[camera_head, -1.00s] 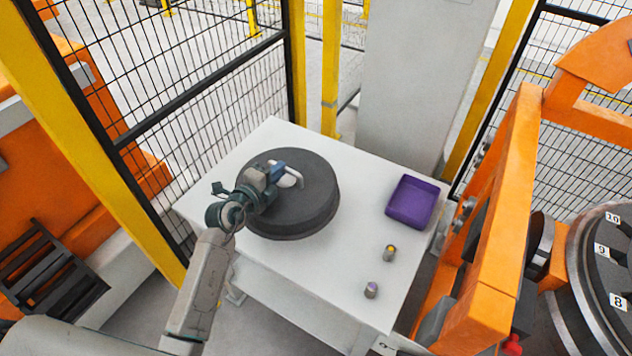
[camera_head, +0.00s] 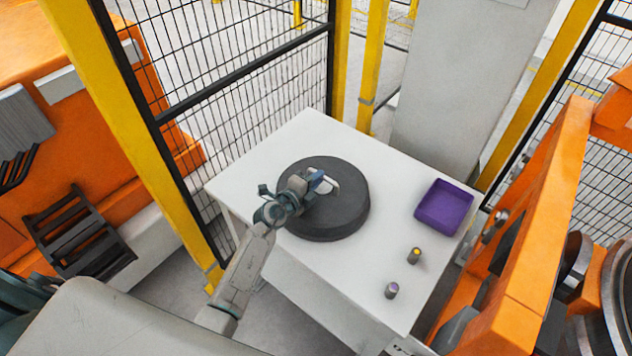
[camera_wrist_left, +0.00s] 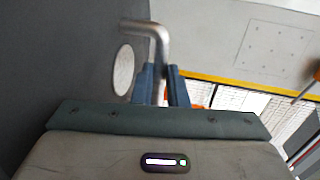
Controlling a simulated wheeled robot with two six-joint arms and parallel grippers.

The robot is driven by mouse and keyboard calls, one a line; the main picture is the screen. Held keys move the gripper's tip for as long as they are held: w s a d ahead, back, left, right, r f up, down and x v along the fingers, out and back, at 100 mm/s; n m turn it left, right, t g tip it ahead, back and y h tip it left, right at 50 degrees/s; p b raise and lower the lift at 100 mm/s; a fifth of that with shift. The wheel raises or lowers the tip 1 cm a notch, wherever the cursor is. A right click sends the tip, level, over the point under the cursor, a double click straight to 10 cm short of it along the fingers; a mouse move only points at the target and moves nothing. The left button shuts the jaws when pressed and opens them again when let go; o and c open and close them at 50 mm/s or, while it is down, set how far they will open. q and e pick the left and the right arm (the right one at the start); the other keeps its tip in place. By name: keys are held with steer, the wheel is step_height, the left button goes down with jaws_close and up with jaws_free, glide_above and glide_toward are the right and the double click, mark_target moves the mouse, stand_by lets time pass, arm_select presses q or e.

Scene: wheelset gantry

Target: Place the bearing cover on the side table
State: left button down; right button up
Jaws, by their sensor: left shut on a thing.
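The bearing cover (camera_head: 340,212) is a dark grey round disc with a metal handle on top. In the head view it is at the side table (camera_head: 375,290), over its left-middle part; I cannot tell whether it rests on the top or hangs just above it. My left gripper (camera_head: 318,182) is shut on the cover's handle. In the left wrist view the blue fingers (camera_wrist_left: 161,82) close around the bent metal handle (camera_wrist_left: 158,40), and the dark cover face (camera_wrist_left: 60,50) fills the left side. My right gripper is not in view.
A purple tray (camera_head: 444,207) sits at the table's right. Two small cylinders, one yellow-topped (camera_head: 414,255) and one purple-topped (camera_head: 391,290), stand near the front right. Mesh fence (camera_head: 240,90) and yellow posts line the back left. An orange frame (camera_head: 540,220) stands close at right.

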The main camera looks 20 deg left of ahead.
arm_select(q)
steer(key=shift+r, duration=0.1)
steer(key=c, duration=1.4)
jaws_free()
steer(key=shift+c, duration=0.2)
steer(key=v, duration=1.2)
steer(key=shift+p, duration=0.3)
